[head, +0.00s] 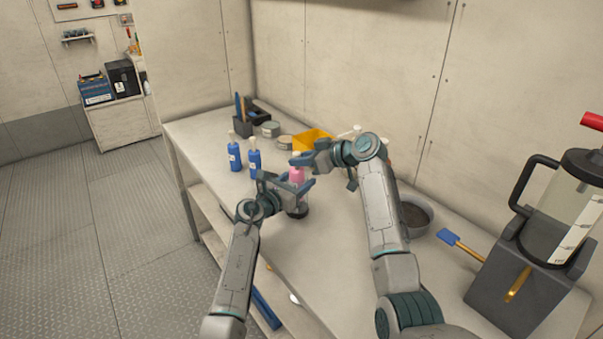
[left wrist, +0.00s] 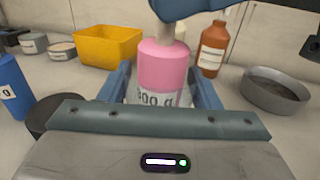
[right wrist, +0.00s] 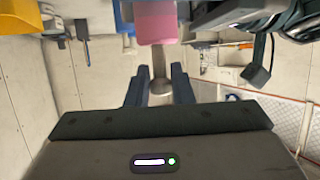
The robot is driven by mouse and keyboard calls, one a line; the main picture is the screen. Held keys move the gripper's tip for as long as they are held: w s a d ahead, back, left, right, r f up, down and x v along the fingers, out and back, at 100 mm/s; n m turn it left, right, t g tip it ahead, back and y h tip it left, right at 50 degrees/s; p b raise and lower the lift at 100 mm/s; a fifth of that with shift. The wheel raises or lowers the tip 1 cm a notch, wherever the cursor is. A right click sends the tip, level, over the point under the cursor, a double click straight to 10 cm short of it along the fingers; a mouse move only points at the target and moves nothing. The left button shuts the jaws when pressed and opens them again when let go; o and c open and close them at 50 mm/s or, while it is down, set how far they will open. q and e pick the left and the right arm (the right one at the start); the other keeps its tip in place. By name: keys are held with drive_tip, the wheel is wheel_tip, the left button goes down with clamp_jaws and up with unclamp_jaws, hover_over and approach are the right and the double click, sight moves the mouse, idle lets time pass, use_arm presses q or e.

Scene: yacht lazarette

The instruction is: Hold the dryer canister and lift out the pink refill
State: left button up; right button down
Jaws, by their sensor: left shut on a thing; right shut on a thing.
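The pink refill (left wrist: 165,68) stands upright between the fingers of my left gripper (left wrist: 163,90), with its pink upper part showing above them. A white label (left wrist: 158,99) with "00 g" legible shows below the pink. My left gripper is shut around the canister, whose dark base (head: 298,211) shows below it in the head view. My right gripper (head: 303,161) comes in from above and is shut on the refill's pale stem (right wrist: 159,78). The pink part also shows in the right wrist view (right wrist: 156,24). The fingers hide most of the canister's wall, so how deep the refill sits is unclear.
Two blue bottles (head: 254,161) stand left of the canister. A yellow bin (head: 313,139) and tins (head: 270,129) stand behind. A brown bottle (left wrist: 211,48) and a grey bowl (head: 415,214) are to the right.

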sight(302, 170)
wheel_tip(302, 170, up, 14)
drive_tip(key=shift+f, duration=0.2)
use_arm(q)
drive_tip(key=o, duration=1.2)
drive_tip(key=shift+o, duration=0.2)
